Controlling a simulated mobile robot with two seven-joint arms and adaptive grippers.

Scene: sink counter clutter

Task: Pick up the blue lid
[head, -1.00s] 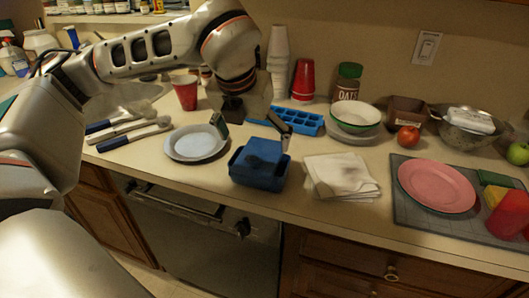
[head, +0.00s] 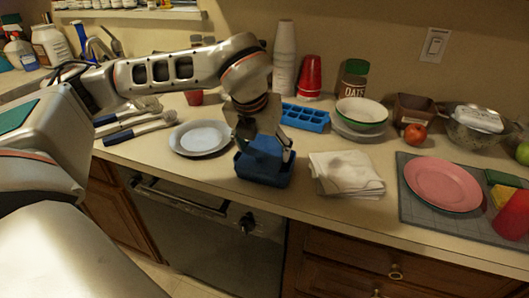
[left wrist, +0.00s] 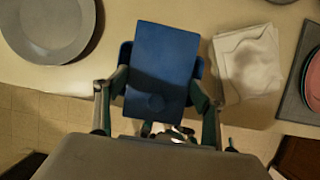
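The blue lid (head: 262,147) is a flat rectangular plate lying at a tilt on the blue container (head: 265,177), whose rim shows around it. In the left wrist view the lid (left wrist: 163,62) fills the middle, with the container (left wrist: 126,55) partly hidden beneath it. My left gripper (head: 263,150) is down over the lid. In the left wrist view its fingers (left wrist: 157,95) are spread wide, one on each side of the lid. I cannot tell whether either finger touches it. My right gripper is not in view.
A grey plate (head: 201,137) stands left of the container and folded napkins (head: 346,173) lie close on its right. A blue ice tray (head: 305,117) is behind. Bowls (head: 361,112) and a pink plate (head: 442,184) stand farther right. The counter's front edge is close.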

